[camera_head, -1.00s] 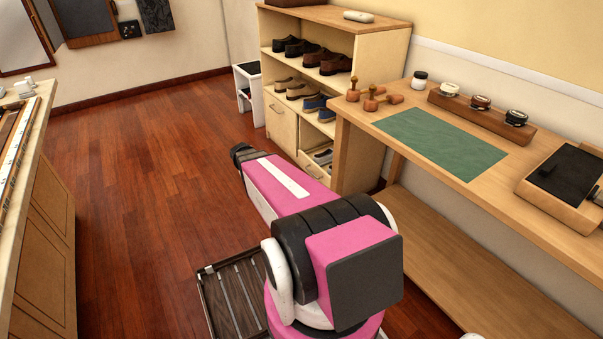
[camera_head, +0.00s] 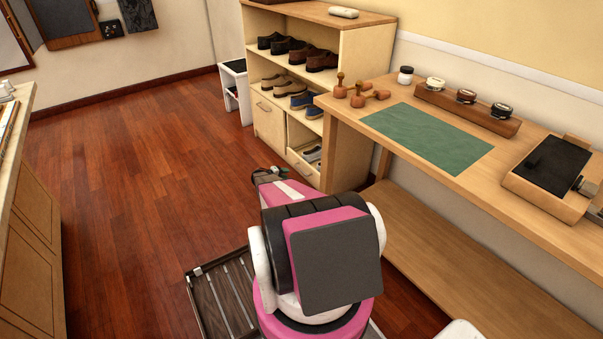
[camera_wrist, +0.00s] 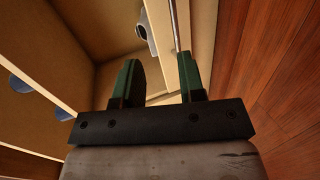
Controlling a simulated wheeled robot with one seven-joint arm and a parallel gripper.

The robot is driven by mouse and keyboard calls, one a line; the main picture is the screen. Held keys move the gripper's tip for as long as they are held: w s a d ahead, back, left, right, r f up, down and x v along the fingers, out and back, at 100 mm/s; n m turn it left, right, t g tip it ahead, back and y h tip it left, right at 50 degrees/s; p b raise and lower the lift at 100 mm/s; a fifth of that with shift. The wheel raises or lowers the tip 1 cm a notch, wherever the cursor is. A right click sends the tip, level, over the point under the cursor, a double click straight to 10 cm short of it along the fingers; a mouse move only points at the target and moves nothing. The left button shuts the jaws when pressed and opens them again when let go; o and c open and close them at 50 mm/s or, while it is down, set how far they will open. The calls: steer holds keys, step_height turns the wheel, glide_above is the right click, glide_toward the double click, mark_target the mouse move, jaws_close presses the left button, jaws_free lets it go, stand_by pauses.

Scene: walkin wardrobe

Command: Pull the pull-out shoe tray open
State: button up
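The pull-out shoe tray (camera_head: 303,167) is the low compartment at the right of the wooden shoe cabinet (camera_head: 353,100), with pale shoes (camera_head: 313,154) in it. Its front stands upright and carries a handle; how far it is out I cannot tell. My gripper (camera_head: 268,174) is low in front of the cabinet, partly hidden by my arm. In the wrist view my gripper (camera_wrist: 160,75) has two green fingers apart with nothing between the tips. A thin metal bar handle (camera_wrist: 176,25) lies ahead, near the right finger, beside the pale front panel (camera_wrist: 203,35). Contact is not visible.
A workbench (camera_head: 345,112) with a green mat (camera_head: 428,137) stands right of the cabinet. A closed cabinet door (camera_head: 269,125) is left of the tray. A slatted rack (camera_head: 222,297) lies near my base. The wooden floor (camera_head: 140,180) to the left is clear.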

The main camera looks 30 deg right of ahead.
steer(key=shift+n+h, duration=0.4)
steer(key=shift+h, duration=0.1)
steer(key=w+d+f, duration=0.1)
steer(key=d+f, duration=0.1)
steer(key=d, duration=0.2)
steer(key=w+d+f, duration=0.1)
steer(key=d+f, duration=0.1)
steer(key=d, duration=0.3)
steer(key=w+d+f, duration=0.1)
steer(key=d+f, duration=0.1)
steer(key=d, duration=0.3)
steer(key=shift+w+f, duration=0.15)
steer(key=shift+f, duration=0.15)
steer(key=shift+c, duration=0.4)
jaws_close()
